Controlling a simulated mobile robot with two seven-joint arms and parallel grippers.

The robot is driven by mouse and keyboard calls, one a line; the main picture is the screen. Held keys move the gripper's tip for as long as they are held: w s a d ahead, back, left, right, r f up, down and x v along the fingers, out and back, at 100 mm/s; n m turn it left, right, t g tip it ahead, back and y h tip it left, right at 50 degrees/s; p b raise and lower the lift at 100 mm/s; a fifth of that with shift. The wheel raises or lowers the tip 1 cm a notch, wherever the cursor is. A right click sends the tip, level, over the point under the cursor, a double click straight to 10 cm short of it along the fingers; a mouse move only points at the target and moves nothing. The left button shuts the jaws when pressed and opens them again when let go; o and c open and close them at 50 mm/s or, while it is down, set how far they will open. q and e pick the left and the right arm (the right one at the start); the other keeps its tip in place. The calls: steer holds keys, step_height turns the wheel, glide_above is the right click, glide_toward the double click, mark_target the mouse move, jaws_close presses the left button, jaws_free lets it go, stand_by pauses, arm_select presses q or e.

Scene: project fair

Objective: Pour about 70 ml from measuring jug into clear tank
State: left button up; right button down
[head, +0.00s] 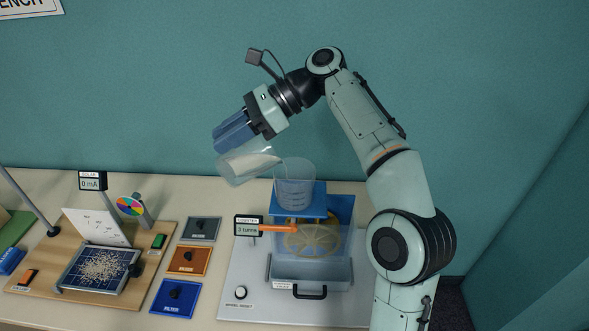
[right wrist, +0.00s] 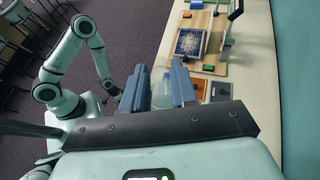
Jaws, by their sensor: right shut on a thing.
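The measuring jug (head: 240,170), see-through with pale liquid inside, is tilted steeply, its mouth to the right. My right gripper (head: 232,140) is shut on it from above; the jug also shows between the fingers in the right wrist view (right wrist: 161,92). The clear tank (head: 295,190), a see-through round vessel with marks, stands upright on a blue platform. The jug's lip is at the tank's upper left rim. The liquid reaches toward the lip; I cannot make out a stream or the level in the tank.
Under the tank is a wheel stand (head: 340,240) with an orange arm, a small display and a blue-grey tray (head: 312,270). Left are three coloured plates (head: 188,261) and a wooden board (head: 60,290) with a solar panel. A teal wall (head: 150,80) rises behind the table.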

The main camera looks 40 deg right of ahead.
mark_target(216, 160)
steer(key=shift+s+d+r+t+y, duration=0.3)
steer(key=shift+d+r+y, duration=0.35)
steer(key=shift+y, duration=0.15)
stand_by(0.5)
steer(key=shift+a, duration=0.1)
steer(key=shift+w+a+f+g+h, duration=0.2)
steer(key=shift+w+a+f+h, duration=0.05)
steer(key=shift+a+f+h, duration=0.35)
steer(key=shift+w+a+f+g+h, duration=0.2)
steer(key=shift+a+f+h, duration=0.2)
steer(key=shift+h, duration=0.3)
steer(key=shift+w+a+f+g+h, duration=0.1)
steer(key=shift+a+f+g+h, duration=0.15)
steer(key=shift+f+h, duration=0.25)
steer(key=shift+a+f+g+h, duration=0.15)
steer(key=shift+a+f+h, duration=0.1)
steer(key=shift+f+h, duration=0.25)
steer(key=shift+w+a+f+h, duration=0.25)
steer(key=shift+a+h, duration=0.15)
steer(key=shift+h, duration=0.3)
